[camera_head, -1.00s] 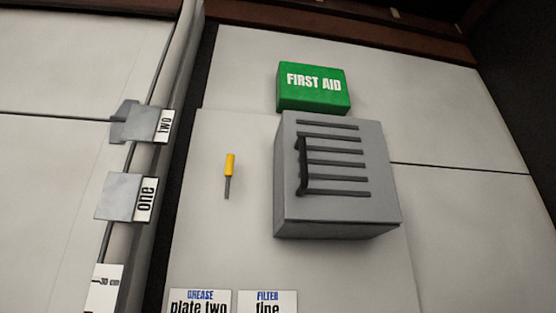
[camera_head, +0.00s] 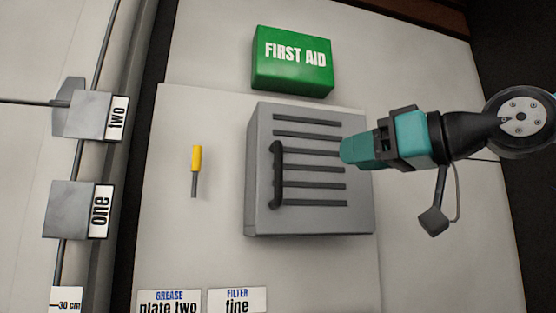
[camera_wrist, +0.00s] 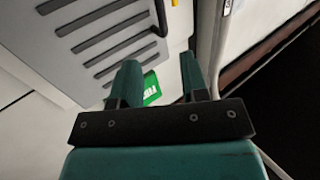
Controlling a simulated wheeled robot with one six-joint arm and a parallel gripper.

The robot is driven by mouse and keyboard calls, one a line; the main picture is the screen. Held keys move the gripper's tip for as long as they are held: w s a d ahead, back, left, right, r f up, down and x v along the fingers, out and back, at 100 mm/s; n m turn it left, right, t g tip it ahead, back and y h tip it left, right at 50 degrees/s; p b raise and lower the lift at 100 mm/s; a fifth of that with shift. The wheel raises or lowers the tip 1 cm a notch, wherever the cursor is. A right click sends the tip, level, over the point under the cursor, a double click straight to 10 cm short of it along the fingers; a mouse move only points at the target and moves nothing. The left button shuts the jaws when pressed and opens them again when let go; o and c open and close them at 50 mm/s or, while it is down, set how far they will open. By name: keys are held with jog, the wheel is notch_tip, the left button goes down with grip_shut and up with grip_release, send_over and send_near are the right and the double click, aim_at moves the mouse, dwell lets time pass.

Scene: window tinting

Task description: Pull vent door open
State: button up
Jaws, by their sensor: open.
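The vent is a grey box (camera_head: 260,213) on the wall with several dark horizontal slats. A dark upright bar handle (camera_head: 276,173) is on the left part of its front. My gripper (camera_head: 347,151) reaches in from the right, and its teal fingers overlap the right side of the vent in the head view. It is to the right of the handle and apart from it. In the wrist view the two fingers (camera_wrist: 160,82) are spread and empty. The vent front (camera_wrist: 100,45) is at upper left there, with the handle (camera_wrist: 159,17) near the top edge.
A green first aid box (camera_head: 291,62) is above the vent. A yellow-handled tool (camera_head: 196,160) hangs to its left. Labels (camera_head: 237,301) sit below. Grey blocks marked one (camera_head: 78,210) and two (camera_head: 96,115) are on a rail at far left.

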aim_at(282, 170)
jog(key=p+x, duration=0.7)
jog(key=x, duration=0.8)
jog(key=shift+w+a+f, duration=0.1)
jog(key=shift+w+a, duration=0.15)
grip_shut()
